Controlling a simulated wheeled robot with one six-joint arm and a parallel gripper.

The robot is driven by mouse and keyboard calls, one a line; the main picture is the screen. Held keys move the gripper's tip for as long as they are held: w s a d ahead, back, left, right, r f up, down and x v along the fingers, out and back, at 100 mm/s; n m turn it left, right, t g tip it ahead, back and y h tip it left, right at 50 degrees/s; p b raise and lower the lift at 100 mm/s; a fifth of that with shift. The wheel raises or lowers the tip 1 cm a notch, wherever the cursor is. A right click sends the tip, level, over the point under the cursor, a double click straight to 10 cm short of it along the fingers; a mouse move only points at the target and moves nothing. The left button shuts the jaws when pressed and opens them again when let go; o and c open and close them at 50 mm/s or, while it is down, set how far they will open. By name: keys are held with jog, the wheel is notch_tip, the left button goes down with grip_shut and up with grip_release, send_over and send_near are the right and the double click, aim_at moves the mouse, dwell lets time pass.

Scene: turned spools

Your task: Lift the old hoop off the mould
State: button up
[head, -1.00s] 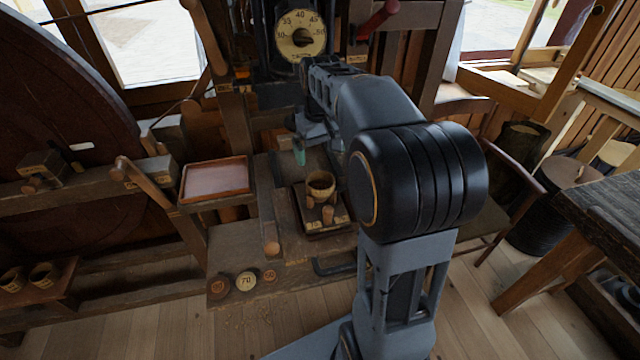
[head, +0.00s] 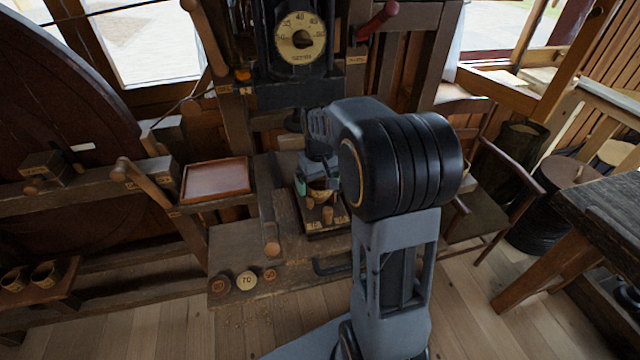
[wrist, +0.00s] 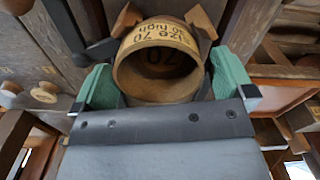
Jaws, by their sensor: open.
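The hoop (wrist: 140,72) is a tan wooden ring with dark lettering on its band, including a 70. In the head view the hoop (head: 319,194) sits on a small dark stand (head: 328,230) on the bench, partly hidden by my gripper. Another dark 70 shows inside the ring; I cannot tell where the mould ends and the hoop begins. My gripper (wrist: 163,78) is open, with one green fingertip on each side of the hoop. I cannot tell whether they touch it. In the head view my gripper (head: 316,187) is at the hoop, largely hidden by my arm.
A short wooden peg (head: 327,215) stands in front of the hoop. Round numbered discs (head: 246,281) lie along the bench's front edge. A reddish, shallow tray (head: 215,179) is at the left, with bare surface. A dial (head: 300,38) stands behind. Two cups or rings (head: 44,275) sit low left.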

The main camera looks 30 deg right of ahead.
jog(key=c, duration=0.8)
jog(key=shift+c, duration=0.2)
